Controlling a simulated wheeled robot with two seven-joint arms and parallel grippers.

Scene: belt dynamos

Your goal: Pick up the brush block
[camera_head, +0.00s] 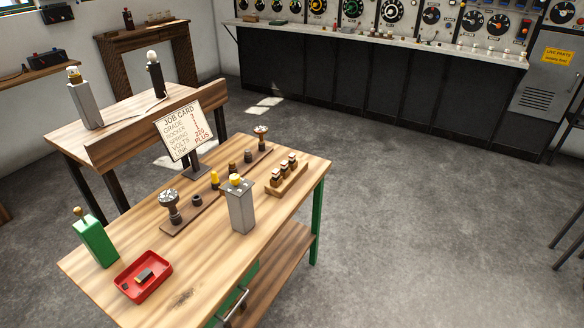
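A small dark block with a lighter brown part, which looks like the brush block (145,275), lies in a shallow red tray (160,291) at the near left of the wooden workbench (215,275). A smaller dark piece (125,287) lies beside it in the tray. Neither of my grippers shows in the head view, so nothing is seen touching the block.
A green post (96,240) stands just behind the tray, and a grey post (241,208) stands mid-bench. A dark strip with several fittings (182,220), a job card (178,131) and a small wooden rack (287,178) are behind. The bench's front corner is clear.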

